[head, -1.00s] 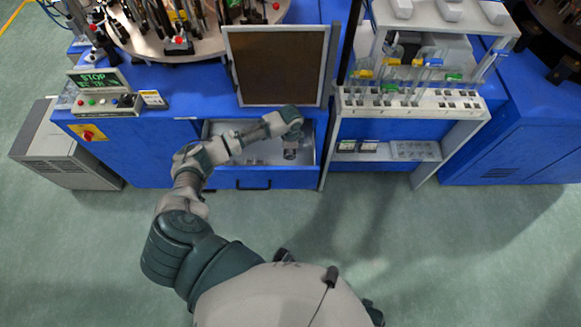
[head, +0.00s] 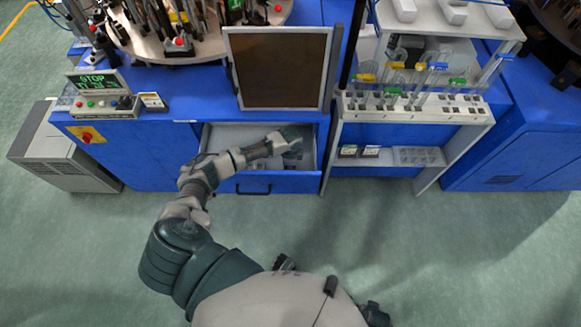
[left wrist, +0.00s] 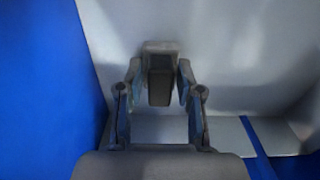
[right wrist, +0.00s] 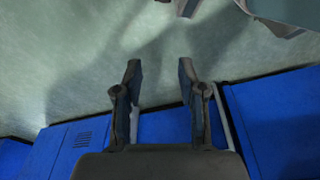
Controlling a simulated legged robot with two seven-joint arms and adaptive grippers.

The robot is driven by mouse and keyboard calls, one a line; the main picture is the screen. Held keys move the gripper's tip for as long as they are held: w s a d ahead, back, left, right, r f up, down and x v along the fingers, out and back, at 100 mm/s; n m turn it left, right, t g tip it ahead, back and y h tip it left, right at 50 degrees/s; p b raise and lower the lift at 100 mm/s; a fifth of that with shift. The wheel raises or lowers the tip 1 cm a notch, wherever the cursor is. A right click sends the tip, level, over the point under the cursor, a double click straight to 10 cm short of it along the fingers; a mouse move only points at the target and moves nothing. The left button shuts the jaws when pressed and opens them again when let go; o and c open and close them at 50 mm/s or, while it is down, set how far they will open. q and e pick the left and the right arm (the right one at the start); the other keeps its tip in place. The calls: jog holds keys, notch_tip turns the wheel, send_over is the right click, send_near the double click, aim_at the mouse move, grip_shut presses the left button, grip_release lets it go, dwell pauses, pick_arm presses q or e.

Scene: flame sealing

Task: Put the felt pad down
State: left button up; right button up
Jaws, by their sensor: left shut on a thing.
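The felt pad (left wrist: 159,88) shows in the left wrist view as a small dark grey block with a lighter grey top edge. It sits between the fingertips of my left gripper (left wrist: 159,72), which is shut on it. In the head view my left arm reaches into the open drawer (head: 222,137) of the blue cabinet, with the gripper (head: 291,147) at its right side; the pad cannot be made out there. Whether the pad touches the drawer floor cannot be told. My right gripper (right wrist: 159,68) is open and empty over the floor, outside the head view.
The drawer's blue front (head: 225,187) and side walls surround the left gripper. A brown framed panel (head: 278,68) stands above the drawer. A white rack (head: 415,104) with tubes stands right of it, and a STOP control box (head: 98,97) at the left. The floor in front is clear.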

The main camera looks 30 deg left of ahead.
pick_arm(q)
jog(key=shift+f, duration=0.1)
jog(key=o, duration=1)
pick_arm(e)
jog(key=shift+s+f, duration=0.1)
jog(key=shift+f, duration=0.1)
pick_arm(q)
jog(key=shift+f, duration=0.1)
pick_arm(e)
jog(key=shift+f, duration=0.1)
pick_arm(q)
jog(key=shift+f+b, duration=0.25)
jog(key=shift+b, duration=0.25)
notch_tip(320, 180, up, 18)
jog(key=p, duration=0.4)
jog(key=shift+w+f, duration=0.1)
jog(key=shift+f, duration=0.05)
pick_arm(e)
jog(key=s+f, duration=0.4)
jog(key=f, duration=0.1)
jog(key=shift+s+d+f, duration=0.25)
jog(key=shift+d, duration=0.1)
